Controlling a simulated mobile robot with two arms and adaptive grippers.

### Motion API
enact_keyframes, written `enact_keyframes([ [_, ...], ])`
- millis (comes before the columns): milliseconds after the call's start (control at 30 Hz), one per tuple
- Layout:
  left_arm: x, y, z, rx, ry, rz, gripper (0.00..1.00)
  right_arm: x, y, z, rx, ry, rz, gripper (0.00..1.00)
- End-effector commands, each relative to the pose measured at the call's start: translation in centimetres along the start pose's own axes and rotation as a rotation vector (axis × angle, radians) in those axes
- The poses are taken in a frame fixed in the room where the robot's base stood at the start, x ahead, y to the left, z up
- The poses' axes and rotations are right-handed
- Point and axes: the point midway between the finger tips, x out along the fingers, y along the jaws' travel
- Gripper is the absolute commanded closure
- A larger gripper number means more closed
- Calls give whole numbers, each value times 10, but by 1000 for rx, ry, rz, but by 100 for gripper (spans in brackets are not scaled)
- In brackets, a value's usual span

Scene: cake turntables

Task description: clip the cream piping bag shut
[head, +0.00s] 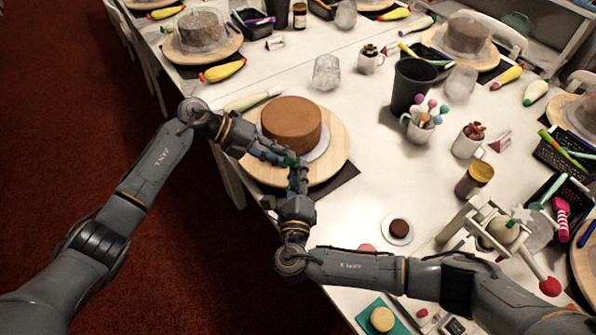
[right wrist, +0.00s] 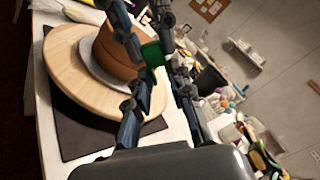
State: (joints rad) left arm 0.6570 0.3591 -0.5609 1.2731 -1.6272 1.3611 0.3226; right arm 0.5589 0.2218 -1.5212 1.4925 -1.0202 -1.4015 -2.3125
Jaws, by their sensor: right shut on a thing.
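The cream piping bag (head: 252,100) lies on the table behind the cake, to its upper left in the head view. It is pale with a faint green tint, and no gripper touches it. My right gripper (head: 296,172) is shut on a small green piece, seemingly the clip (right wrist: 152,55), at the near edge of the cake. My left gripper (head: 284,157) reaches in from the left, its fingertips close against the green piece and my right fingertips. Whether the left fingers also grip it is hidden.
A brown cake (head: 291,122) stands on a round wooden turntable (head: 332,158) beside the grippers. A black cup (head: 408,87), a mug of cake pops (head: 418,128) and a small plate (head: 397,240) stand to the right. White table shows between them.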

Motion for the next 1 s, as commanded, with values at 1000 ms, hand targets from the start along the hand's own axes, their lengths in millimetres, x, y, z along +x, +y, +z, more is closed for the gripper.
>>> enact_keyframes([
  [1000,0,0,0,-1,0,1,100,-52,1,0,1,0,2,53],
])
